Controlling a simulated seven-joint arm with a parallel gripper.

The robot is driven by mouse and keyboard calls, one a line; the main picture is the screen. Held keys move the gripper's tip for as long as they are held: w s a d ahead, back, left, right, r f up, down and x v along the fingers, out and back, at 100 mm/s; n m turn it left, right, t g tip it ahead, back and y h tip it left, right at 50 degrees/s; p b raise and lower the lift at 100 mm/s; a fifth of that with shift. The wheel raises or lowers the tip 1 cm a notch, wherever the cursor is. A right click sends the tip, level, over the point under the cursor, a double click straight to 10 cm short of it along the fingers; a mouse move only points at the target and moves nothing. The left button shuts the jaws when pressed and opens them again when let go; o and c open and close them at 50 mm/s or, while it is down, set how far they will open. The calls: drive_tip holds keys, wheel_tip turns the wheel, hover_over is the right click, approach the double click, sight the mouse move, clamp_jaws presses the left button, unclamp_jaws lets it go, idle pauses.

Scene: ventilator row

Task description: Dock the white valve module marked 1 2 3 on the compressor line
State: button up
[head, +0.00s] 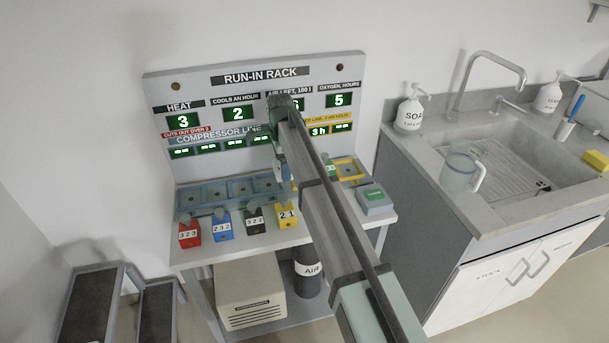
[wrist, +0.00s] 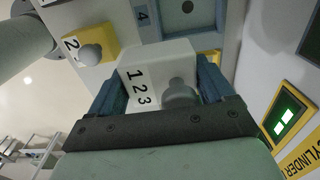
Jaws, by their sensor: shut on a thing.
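In the wrist view, the white valve module (wrist: 158,66) marked 1 2 3, with a grey knob, sits between the blue fingers of my gripper (wrist: 160,85), which is shut on it. A blue-framed dock bay (wrist: 190,12) marked 4 lies just beyond the module; its square is bare with a dark centre hole. I cannot tell whether the module touches it. In the head view, the compressor line (head: 215,192) is a row of blue bays at the back of the bench. My gripper (head: 284,172) is over its right end, and my arm hides most of the module.
Red (head: 189,235), blue (head: 222,225), black (head: 255,220) and yellow (head: 286,215) modules stand along the bench front. The yellow one (wrist: 88,46) is close to the held module. A yellow-framed bay (head: 349,168) and a grey-green block (head: 374,198) are right of my arm.

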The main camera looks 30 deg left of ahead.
drive_tip(key=a, duration=0.7)
drive_tip(key=shift+w+d+f, duration=0.1)
drive_tip(key=shift+f, duration=1.75)
drive_tip(key=shift+w+d+f, duration=0.1)
drive_tip(key=shift+f, duration=1.7)
drive_tip(key=shift+f, duration=0.15)
